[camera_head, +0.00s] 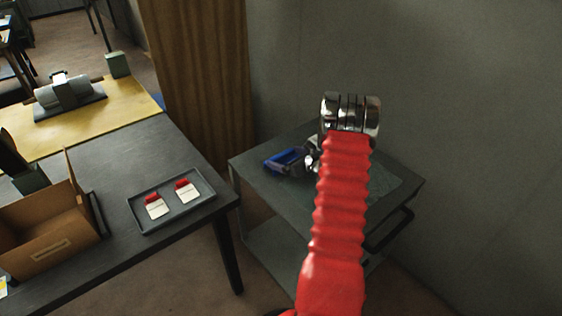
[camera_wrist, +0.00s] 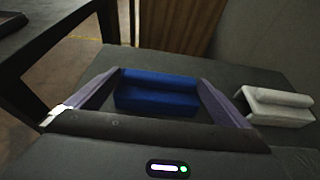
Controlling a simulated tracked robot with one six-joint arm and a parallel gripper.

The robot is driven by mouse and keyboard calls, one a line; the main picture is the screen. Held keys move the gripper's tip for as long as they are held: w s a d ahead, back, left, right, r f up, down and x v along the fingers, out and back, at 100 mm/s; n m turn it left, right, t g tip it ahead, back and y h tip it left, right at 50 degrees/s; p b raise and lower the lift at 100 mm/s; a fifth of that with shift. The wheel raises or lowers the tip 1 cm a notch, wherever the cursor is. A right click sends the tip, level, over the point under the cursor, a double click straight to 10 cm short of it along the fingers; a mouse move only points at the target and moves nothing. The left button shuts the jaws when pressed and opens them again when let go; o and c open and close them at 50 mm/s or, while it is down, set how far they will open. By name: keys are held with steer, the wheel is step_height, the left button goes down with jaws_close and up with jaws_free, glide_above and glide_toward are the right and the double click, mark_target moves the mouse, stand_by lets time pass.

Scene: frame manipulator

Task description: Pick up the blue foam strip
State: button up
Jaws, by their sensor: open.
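The blue foam strip (camera_wrist: 157,101) lies on the grey top of a small cart (camera_head: 398,172). My gripper is open and holds nothing. In the head view my gripper (camera_head: 284,161) is low over the left part of the cart top, with blue showing between its fingers. My red arm hides part of the cart top there.
A white foam piece (camera_wrist: 276,105) lies right of my gripper in the wrist view. Left of the cart, a dark table (camera_head: 110,170) holds a tray (camera_head: 190,209) with two red-and-white items and an open cardboard box (camera_head: 45,238). A wall stands close behind the cart.

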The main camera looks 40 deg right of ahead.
mark_target(286, 161)
steer(key=shift+c, duration=0.4)
steer(key=c, duration=0.6)
steer(key=shift+r, duration=0.1)
steer(key=shift+c, duration=0.2)
step_height(286, 161, up, 10)
stand_by(0.4)
stand_by(0.4)
